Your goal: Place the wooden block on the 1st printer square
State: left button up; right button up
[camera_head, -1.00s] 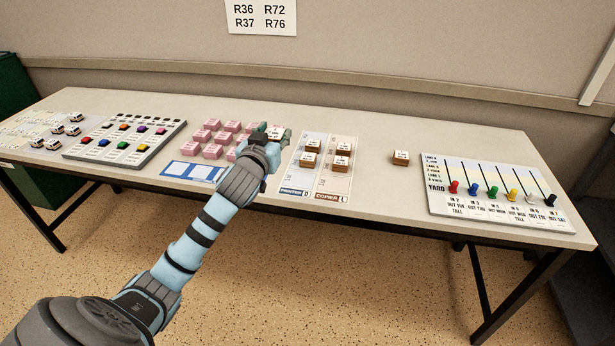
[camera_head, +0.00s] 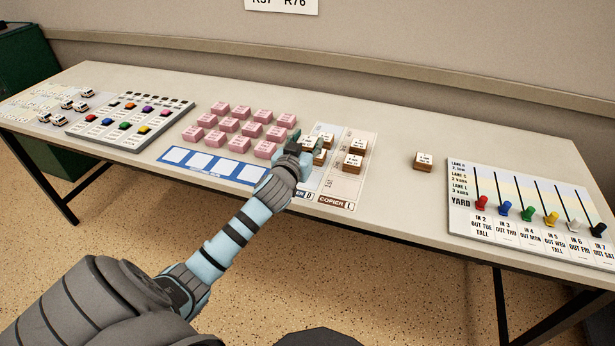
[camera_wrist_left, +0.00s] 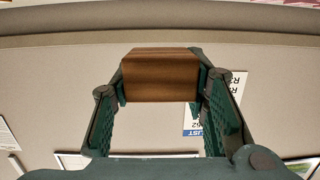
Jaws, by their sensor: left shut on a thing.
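My left gripper (camera_head: 298,147) is shut on a wooden block (camera_head: 308,143) with a white labelled top, at the left edge of the printer column (camera_head: 312,178). In the left wrist view the brown block (camera_wrist_left: 160,76) sits between both fingers. Two more wooden blocks, the upper one (camera_head: 327,139) and the lower one (camera_head: 319,157), stand on the printer column just right of the held block. The gripper partly hides the column, so I cannot tell which square is the 1st or whether the held block touches it. The right gripper is not in view.
The copier column (camera_head: 341,186) beside it carries two blocks (camera_head: 353,163). A lone block (camera_head: 423,162) stands further right, before the yard board (camera_head: 461,213). Pink blocks (camera_head: 228,125) and a blue strip (camera_head: 212,168) lie to the left. The table around the lone block is clear.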

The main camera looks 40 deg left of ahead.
pick_arm(q)
jog(key=f+b, duration=0.1)
jog(key=f, duration=0.2)
jog(key=f+b, duration=0.1)
jog(key=f, duration=0.2)
jog(key=f+b, duration=0.1)
jog(key=f, duration=0.2)
jog(key=shift+w+f, duration=0.25)
jog(key=shift+w, duration=0.05)
jog(key=shift+f, duration=0.25)
jog(key=shift+r, duration=0.1)
jog(key=shift+f, duration=0.25)
jog(key=o, duration=1.1)
jog(key=shift+o, duration=0.2)
jog(key=shift+r, duration=0.1)
